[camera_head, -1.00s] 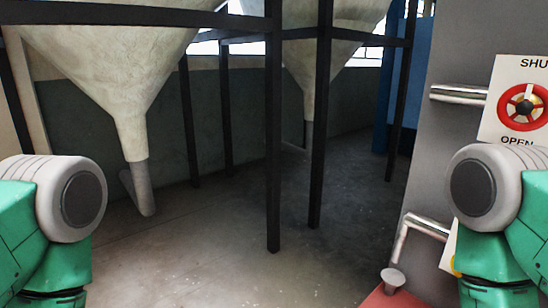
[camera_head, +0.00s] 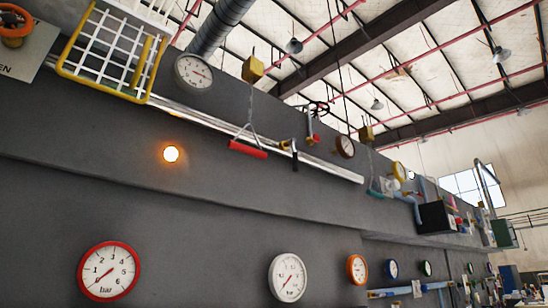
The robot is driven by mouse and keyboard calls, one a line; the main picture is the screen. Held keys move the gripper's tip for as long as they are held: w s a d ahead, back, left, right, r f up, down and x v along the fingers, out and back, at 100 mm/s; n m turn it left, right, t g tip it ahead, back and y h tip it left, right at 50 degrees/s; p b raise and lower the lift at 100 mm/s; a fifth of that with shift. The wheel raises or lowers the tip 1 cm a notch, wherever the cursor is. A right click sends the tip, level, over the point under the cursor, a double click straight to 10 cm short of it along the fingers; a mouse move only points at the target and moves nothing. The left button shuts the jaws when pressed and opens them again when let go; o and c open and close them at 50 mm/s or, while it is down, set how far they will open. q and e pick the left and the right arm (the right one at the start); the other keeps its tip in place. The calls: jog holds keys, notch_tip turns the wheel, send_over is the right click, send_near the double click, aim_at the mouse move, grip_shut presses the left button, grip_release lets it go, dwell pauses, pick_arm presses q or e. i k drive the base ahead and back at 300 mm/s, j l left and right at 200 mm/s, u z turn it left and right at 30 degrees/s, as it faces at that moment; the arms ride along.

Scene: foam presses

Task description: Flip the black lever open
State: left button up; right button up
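A small black lever (camera_head: 295,160) hangs down from a brass-coloured fitting (camera_head: 286,145) on the grey wall, near the middle of the head view. It sits by the silver pipe, just right of a red pull handle (camera_head: 248,149) that hangs on a wire from a yellow box (camera_head: 253,69). The lever is small here, so its exact joint is hard to make out. Neither of my grippers is in view.
The grey wall (camera_head: 200,220) carries a red-rimmed gauge (camera_head: 109,271), a white gauge (camera_head: 287,277), a lit orange lamp (camera_head: 171,154) and a yellow-framed rack (camera_head: 110,50). A red valve with a handwheel (camera_head: 311,127) is right of the lever.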

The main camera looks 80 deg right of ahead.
aim_at(296, 163)
jog(key=z, duration=2.7)
